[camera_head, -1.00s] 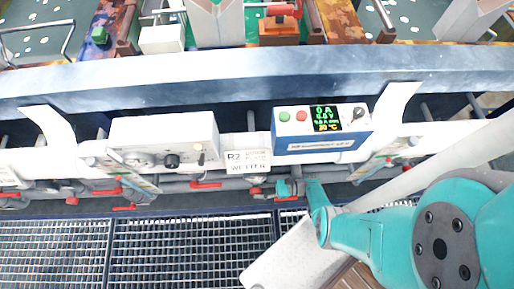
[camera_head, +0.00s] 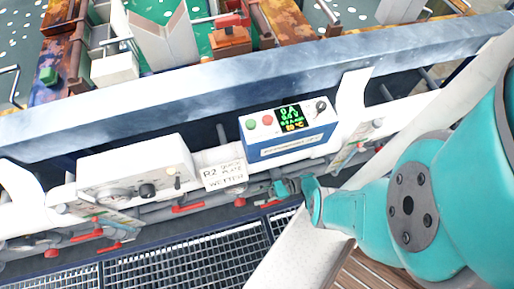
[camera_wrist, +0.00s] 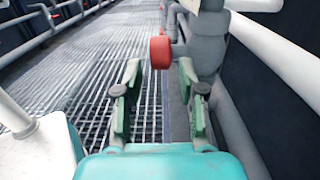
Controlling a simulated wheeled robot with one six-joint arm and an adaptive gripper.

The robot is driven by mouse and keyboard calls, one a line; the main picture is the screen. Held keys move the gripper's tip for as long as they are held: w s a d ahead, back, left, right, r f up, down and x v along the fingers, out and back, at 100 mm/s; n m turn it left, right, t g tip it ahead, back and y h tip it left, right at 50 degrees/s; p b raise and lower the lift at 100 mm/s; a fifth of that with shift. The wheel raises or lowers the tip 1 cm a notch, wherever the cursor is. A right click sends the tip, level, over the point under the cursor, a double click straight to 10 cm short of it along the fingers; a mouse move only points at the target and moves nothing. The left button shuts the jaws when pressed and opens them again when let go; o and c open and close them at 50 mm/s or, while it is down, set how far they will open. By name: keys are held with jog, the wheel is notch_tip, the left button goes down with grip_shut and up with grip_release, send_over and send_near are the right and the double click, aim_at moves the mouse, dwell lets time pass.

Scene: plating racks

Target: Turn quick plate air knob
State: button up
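A white sign (camera_head: 224,174) on the rail has black print that seems to read "R2 QUICK PLATE WETTER". Left of it a white control box (camera_head: 140,166) carries a round gauge, a black knob (camera_head: 147,190) and a small switch. Red valve handles (camera_head: 188,208) sit on the pipes below. I cannot tell which of these is the air knob. My gripper (camera_head: 283,188) is below the rail, right of the sign. In the wrist view its green fingers (camera_wrist: 160,92) are apart and empty. A red round knob (camera_wrist: 160,52) shows beyond the fingertips, apart from them.
A blue-fronted box (camera_head: 290,138) with green and red buttons and a lit display stands right of the sign. Pipes (camera_wrist: 281,58) line the right of the wrist view. Floor grating (camera_wrist: 95,50) leaves free room on the left.

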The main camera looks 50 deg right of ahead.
jog(key=g+h, duration=0.3)
jog(key=h, duration=0.1)
send_near(243, 200)
jog(key=shift+x, duration=5.8)
grip_shut()
